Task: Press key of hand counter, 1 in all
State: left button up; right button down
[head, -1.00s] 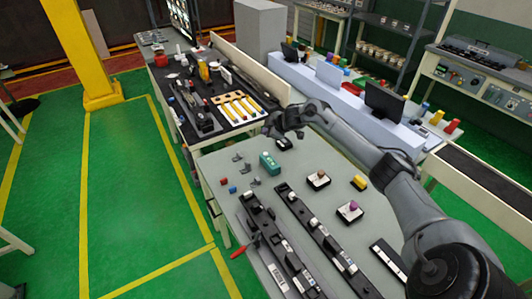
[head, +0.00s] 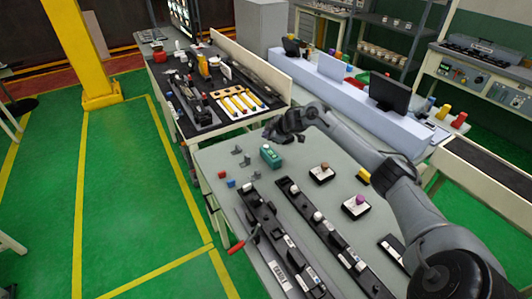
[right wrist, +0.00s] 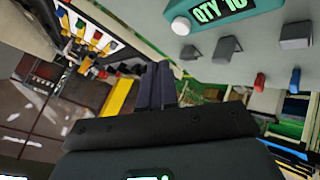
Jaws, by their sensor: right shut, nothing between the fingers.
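The hand counter (head: 271,157) is a small teal box with a white key on top. It stands at the far end of the grey table in the head view. In the right wrist view the counter (right wrist: 232,9) is cut by the top edge; its display reads QTY 10 and its round white key (right wrist: 181,26) shows at its lower left corner. My right gripper (head: 269,134) is just behind the counter in the head view. In the right wrist view its dark fingers (right wrist: 157,84) are together and empty, apart from the key. My left gripper is not in view.
Grey clips (head: 237,151), a red block (head: 222,174) and a blue block (head: 231,183) lie left of the counter. Black rails (head: 268,222), a red-handled tool (head: 245,240) and small pads with knobs (head: 355,207) lie nearer. A dark-topped table (head: 205,130) stands behind.

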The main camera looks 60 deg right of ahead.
aim_at(267, 147)
jog(key=shift+f, duration=1.2)
dwell(0.7)
dwell(0.5)
jog(key=shift+f, duration=0.4)
jog(key=shift+f, duration=0.1)
dwell(0.4)
